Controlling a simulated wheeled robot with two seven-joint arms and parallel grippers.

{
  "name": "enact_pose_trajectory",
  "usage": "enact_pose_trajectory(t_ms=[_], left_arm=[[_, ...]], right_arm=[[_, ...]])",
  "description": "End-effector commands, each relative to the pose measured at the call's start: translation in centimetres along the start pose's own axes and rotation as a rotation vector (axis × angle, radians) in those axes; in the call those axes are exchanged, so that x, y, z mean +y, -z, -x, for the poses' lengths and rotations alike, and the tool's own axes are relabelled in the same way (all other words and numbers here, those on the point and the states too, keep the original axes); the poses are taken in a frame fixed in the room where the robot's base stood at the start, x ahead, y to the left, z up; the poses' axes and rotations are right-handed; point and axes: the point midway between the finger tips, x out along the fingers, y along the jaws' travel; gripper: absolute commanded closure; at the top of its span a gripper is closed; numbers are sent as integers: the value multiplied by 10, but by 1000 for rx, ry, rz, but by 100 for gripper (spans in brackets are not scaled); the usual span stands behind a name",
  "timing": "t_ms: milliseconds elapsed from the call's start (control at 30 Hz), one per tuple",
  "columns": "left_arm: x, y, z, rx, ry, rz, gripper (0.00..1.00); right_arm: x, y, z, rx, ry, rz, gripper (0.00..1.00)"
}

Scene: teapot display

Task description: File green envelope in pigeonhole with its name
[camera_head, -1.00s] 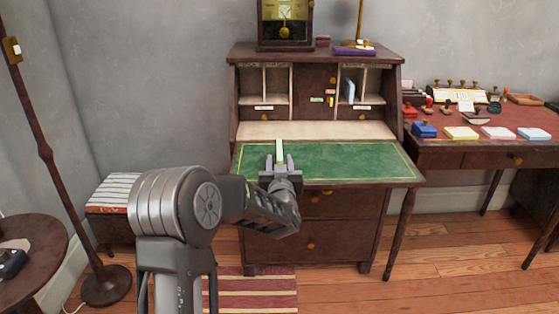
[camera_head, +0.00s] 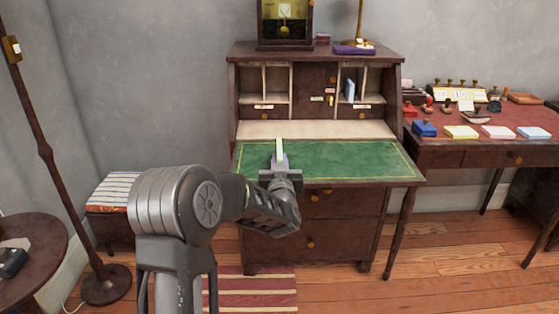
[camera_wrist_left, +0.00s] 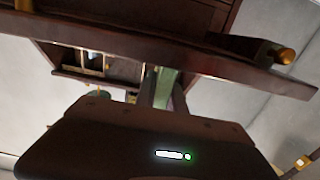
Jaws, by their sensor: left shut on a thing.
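The green envelope (camera_head: 279,147), seen nearly edge-on as a pale strip, stands upright over the green writing surface of the desk (camera_head: 340,165). My left gripper (camera_head: 280,161) is shut on its near end. In the left wrist view the envelope (camera_wrist_left: 165,85) shows as a green strip between my fingers. The pigeonholes are at the back of the desk, a left group (camera_head: 277,82) and a right group (camera_head: 373,85). Small labels sit below them and on the middle door, too small to read. My right gripper is out of view.
A pale blue envelope (camera_head: 348,89) stands in the right group. A clock (camera_head: 285,22) and a lamp on a purple book (camera_head: 354,49) top the desk. A side table (camera_head: 440,150) with stamps and coloured pads stands right. The writing surface is otherwise clear.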

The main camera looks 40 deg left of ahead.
Motion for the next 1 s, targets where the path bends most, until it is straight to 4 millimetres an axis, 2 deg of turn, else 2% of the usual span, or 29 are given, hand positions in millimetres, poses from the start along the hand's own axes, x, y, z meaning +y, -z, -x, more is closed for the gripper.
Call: enact_pose_trajectory(t_ms=[167, 500, 600, 733, 1000], left_arm=[[0, 14, 0, 2, -1, 0, 100], [0, 78, 0, 5, 0, 2, 100], [0, 92, 0, 3, 1, 2, 100], [0, 100, 0, 1, -1, 1, 100], [0, 100, 0, 0, 0, 0, 100]], right_arm=[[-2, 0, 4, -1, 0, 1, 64], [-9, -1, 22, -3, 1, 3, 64], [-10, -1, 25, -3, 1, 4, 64], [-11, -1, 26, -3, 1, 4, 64], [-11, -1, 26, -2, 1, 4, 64]])
